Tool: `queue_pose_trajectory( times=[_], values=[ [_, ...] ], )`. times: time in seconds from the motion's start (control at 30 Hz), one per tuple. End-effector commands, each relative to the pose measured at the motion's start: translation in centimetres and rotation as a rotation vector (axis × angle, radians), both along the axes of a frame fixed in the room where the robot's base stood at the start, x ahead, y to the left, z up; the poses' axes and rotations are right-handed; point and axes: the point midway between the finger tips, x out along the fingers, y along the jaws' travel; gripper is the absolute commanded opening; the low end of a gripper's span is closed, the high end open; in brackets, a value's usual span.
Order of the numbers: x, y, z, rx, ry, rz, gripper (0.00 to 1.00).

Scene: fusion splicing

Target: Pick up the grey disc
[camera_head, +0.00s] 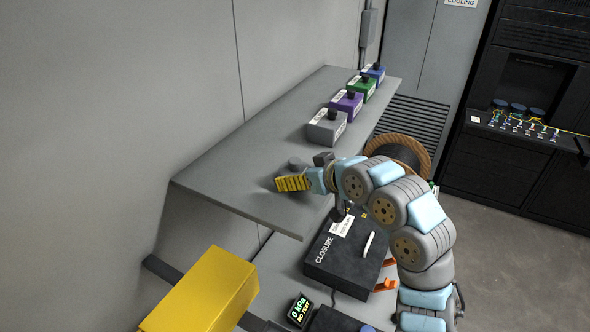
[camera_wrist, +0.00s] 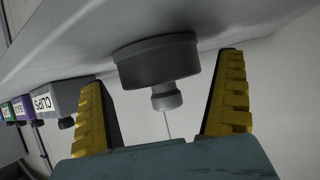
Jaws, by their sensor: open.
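The grey disc (camera_wrist: 158,62) is a short dark grey cylinder with a small knob (camera_wrist: 166,97) on it. It rests on the grey shelf, which appears upside down in the wrist view. In the head view the disc (camera_head: 296,162) shows just behind my yellow fingers. My gripper (camera_head: 292,183) is open, low over the shelf near its front edge. In the wrist view its two yellow fingers stand apart, one on each side of the disc and knob, with visible gaps. A thin pale line runs from the knob towards the gripper body, which hides its end.
On the grey shelf (camera_head: 255,150), a grey box (camera_head: 326,127), a purple box (camera_head: 347,104), a green box and a blue box stand in a row towards the far end. Below are a black CLOSURE case (camera_head: 345,262), a yellow box (camera_head: 205,290) and a cable reel (camera_head: 400,150).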

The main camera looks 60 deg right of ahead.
Motion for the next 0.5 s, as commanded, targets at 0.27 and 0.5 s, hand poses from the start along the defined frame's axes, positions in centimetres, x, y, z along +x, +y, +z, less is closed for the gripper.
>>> queue_pose_trajectory(
  times=[0.27,0.5],
  values=[
    [1.7,-0.7,-1.0,0.0,0.003,0.002,1.0],
    [1.7,-0.8,-1.1,-0.001,0.002,0.001,1.0]
  ],
)
